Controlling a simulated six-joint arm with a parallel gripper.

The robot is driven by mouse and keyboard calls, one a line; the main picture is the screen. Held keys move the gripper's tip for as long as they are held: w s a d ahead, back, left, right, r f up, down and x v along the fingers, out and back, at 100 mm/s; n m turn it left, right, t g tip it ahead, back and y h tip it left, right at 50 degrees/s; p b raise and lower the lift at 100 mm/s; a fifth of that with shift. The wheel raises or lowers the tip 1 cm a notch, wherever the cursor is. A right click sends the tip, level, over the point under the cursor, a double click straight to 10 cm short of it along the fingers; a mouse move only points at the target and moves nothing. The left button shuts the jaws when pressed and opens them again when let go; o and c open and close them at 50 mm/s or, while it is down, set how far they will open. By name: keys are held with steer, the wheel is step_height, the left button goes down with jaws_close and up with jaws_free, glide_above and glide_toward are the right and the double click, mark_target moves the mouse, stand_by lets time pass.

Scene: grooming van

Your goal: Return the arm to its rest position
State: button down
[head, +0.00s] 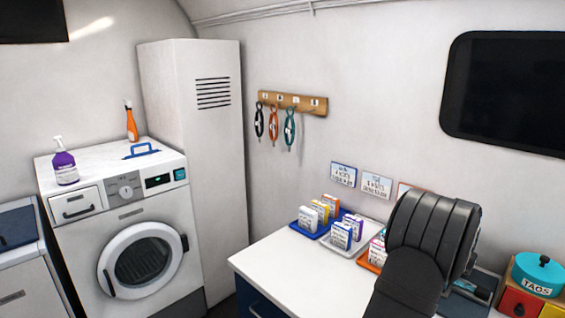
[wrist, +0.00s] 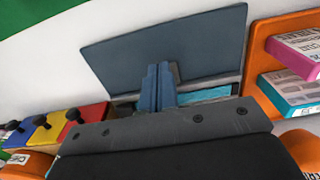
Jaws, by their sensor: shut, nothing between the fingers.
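My arm (head: 425,245) shows as a dark ribbed link in the head view, reaching over the right part of the white counter (head: 285,262). Its gripper end is hidden there behind the link. In the wrist view my gripper (wrist: 158,85) has its two blue-grey fingers pressed together, with nothing between them. Behind the fingers is a flat dark blue-grey panel (wrist: 185,45); I cannot tell whether they touch it.
Small boxes stand in a blue tray (head: 307,232), a white tray and an orange tray (wrist: 262,45) beside my arm. Colored drawers (head: 518,303) with a teal pot (head: 538,270) stand at the right. The counter's front left is clear.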

step_height(320, 180, down, 3)
steer(key=shift+f, duration=0.15)
steer(key=shift+w+d+f, duration=0.15)
steer(key=shift+w+f, duration=0.05)
steer(key=shift+f, duration=0.05)
steer(key=shift+w+d, duration=0.5)
